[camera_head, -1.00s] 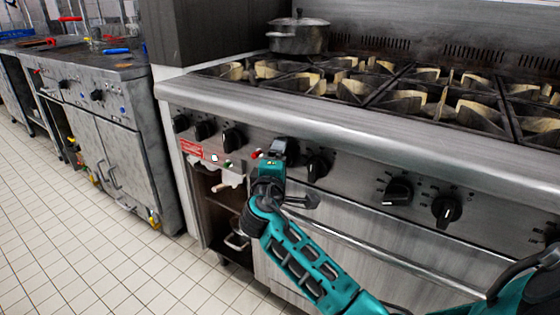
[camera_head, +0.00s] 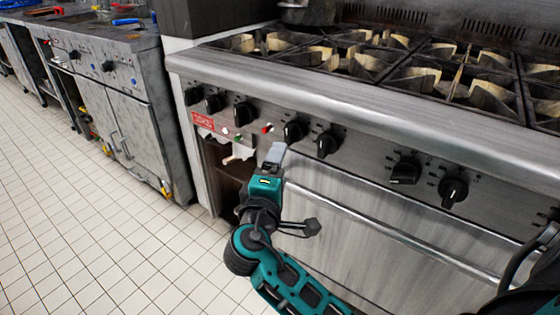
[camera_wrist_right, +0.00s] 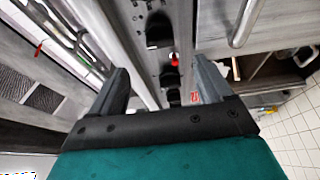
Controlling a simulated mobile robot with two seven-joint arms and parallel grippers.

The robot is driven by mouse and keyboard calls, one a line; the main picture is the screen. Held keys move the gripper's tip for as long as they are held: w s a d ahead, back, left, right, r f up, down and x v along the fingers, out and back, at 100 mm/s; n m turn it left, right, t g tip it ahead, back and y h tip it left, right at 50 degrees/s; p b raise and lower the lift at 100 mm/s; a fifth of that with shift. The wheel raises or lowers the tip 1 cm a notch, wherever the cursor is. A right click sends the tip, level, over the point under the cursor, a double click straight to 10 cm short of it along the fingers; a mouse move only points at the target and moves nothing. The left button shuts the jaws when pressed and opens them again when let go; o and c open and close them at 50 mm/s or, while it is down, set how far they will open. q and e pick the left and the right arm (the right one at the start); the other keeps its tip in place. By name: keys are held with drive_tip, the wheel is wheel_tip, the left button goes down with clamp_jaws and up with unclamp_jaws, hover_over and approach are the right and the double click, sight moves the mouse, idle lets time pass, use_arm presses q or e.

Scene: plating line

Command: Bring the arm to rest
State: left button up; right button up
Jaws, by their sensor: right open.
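My right arm (camera_head: 285,285), teal and black, reaches up from the bottom of the head view. Its gripper (camera_head: 274,155) is in front of the stove's control panel (camera_head: 365,150), just below a black knob (camera_head: 295,130), and appears apart from it. In the right wrist view the gripper (camera_wrist_right: 160,66) has its two grey fingers wide apart with nothing held between them. Beyond the fingers, that view shows black knobs (camera_wrist_right: 158,30) and a red light or button (camera_wrist_right: 174,60) on the panel. My left gripper is not in view.
The stove's front rail (camera_head: 350,105) juts out above the panel, and the oven handle (camera_head: 400,235) runs below right of the gripper. A pot (camera_head: 308,12) sits at the back of the burners. A steel cabinet (camera_head: 120,90) stands left. The tiled floor (camera_head: 90,220) is clear.

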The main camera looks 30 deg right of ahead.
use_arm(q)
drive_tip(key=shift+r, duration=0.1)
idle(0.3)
use_arm(e)
drive_tip(key=s+a+f+y, duration=0.2)
drive_tip(key=f+y, duration=0.2)
drive_tip(key=f, duration=0.2)
drive_tip(key=s+a+f+y, duration=0.2)
drive_tip(key=f+y, duration=0.1)
drive_tip(key=f, duration=0.3)
drive_tip(key=s+a+f+m+g+y, duration=0.2)
drive_tip(key=s+a+f+m+y, duration=0.35)
drive_tip(key=s+a+y, duration=0.35)
use_arm(q)
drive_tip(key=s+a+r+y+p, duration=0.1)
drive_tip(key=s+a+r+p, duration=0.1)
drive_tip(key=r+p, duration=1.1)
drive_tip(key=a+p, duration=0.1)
drive_tip(key=p, duration=0.5)
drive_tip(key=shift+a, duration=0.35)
use_arm(e)
drive_tip(key=s+d+r, duration=0.1)
drive_tip(key=d+r, duration=0.1)
drive_tip(key=r, duration=0.4)
drive_tip(key=s+d+r+h, duration=0.1)
drive_tip(key=s+d+r, duration=0.1)
drive_tip(key=r, duration=0.4)
drive_tip(key=shift+s+r+m, duration=0.2)
drive_tip(key=shift+r+m, duration=0.1)
drive_tip(key=shift+m, duration=0.05)
